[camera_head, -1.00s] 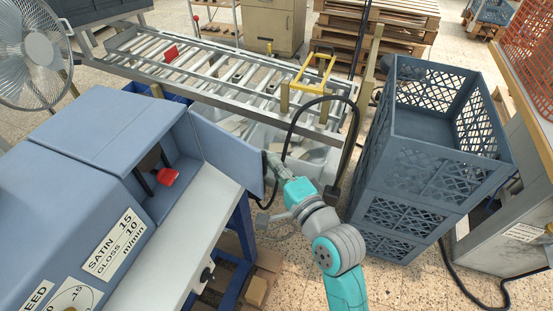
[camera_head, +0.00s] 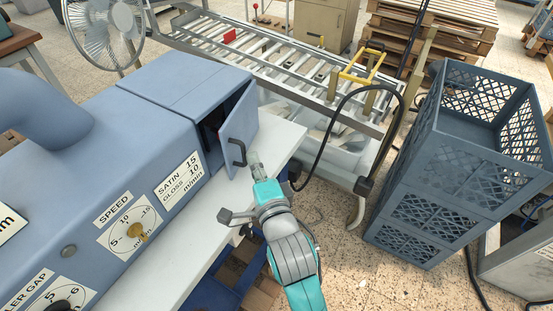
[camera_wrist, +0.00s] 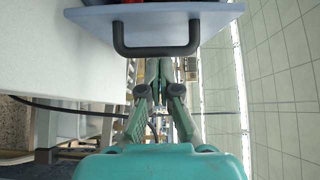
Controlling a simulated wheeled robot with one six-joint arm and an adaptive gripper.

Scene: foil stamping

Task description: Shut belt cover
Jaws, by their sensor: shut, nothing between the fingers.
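The belt cover (camera_head: 242,118) is a blue hinged panel on the blue machine's end. It stands partly open, with a dark gap (camera_head: 208,130) between it and the machine body. Its dark bar handle (camera_head: 237,153) is on the outer face. The cover's edge also shows at the top of the wrist view (camera_wrist: 215,12), with the handle (camera_wrist: 156,50) below it. My gripper (camera_head: 254,160) is shut and empty, just right of the handle. In the wrist view its fingertips (camera_wrist: 160,64) are close to the handle. Whether they touch the panel I cannot tell.
A white ledge (camera_head: 180,215) runs along the machine front, below the speed dial (camera_head: 132,232). A roller conveyor (camera_head: 270,55) lies behind. A black cable (camera_head: 340,105) loops near my arm. Stacked blue-grey crates (camera_head: 430,180) stand right; tiled floor lies between.

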